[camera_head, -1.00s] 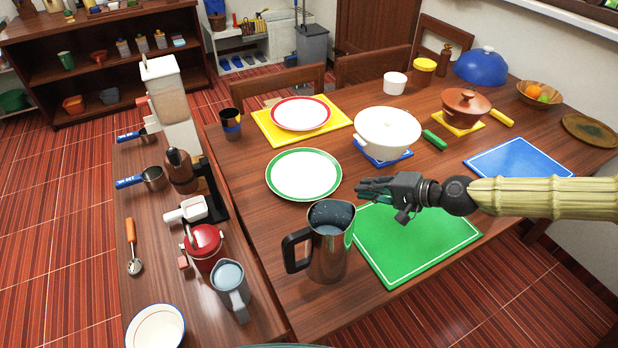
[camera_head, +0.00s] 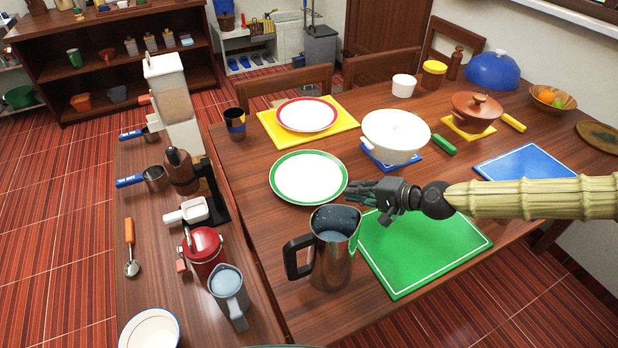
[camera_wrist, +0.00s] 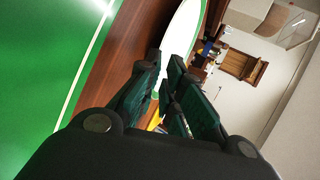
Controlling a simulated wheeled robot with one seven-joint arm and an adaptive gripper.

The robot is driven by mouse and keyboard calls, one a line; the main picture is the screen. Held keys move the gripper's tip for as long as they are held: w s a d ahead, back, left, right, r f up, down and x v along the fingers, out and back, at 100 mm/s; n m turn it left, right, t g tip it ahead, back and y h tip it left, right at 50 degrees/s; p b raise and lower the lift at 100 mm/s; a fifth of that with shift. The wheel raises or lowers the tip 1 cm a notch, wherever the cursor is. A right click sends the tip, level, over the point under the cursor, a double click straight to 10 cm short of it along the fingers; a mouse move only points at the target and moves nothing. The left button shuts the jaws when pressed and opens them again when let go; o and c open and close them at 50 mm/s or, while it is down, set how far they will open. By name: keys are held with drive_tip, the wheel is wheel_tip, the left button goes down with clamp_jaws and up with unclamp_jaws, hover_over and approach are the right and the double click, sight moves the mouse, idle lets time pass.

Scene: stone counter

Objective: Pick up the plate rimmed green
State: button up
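The green-rimmed white plate (camera_head: 308,177) lies flat on the wooden table in the head view, left of my arm. My gripper (camera_head: 352,192) is at the plate's right edge, its fingertips pointing left and appearing to overlap the rim in the picture. In the wrist view, the plate (camera_wrist: 179,42) shows beyond and between the dark green fingers (camera_wrist: 165,68). The fingers are apart with a narrow gap. I cannot tell whether the rim lies between them or whether they touch it.
A metal pitcher (camera_head: 333,250) stands just in front of the gripper. A green board (camera_head: 425,250) lies under the arm. A white pot (camera_head: 396,135) stands behind the gripper, and a red-rimmed plate (camera_head: 307,115) lies on a yellow mat (camera_head: 262,128) at the back.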

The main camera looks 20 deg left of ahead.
sight(341, 198)
drive_tip(key=shift+p+x, duration=0.55)
drive_tip(key=shift+x, duration=1.85)
drive_tip(key=shift+s+f, duration=0.1)
drive_tip(key=shift+s, duration=0.05)
clamp_jaws()
drive_tip(key=shift+r, duration=0.2)
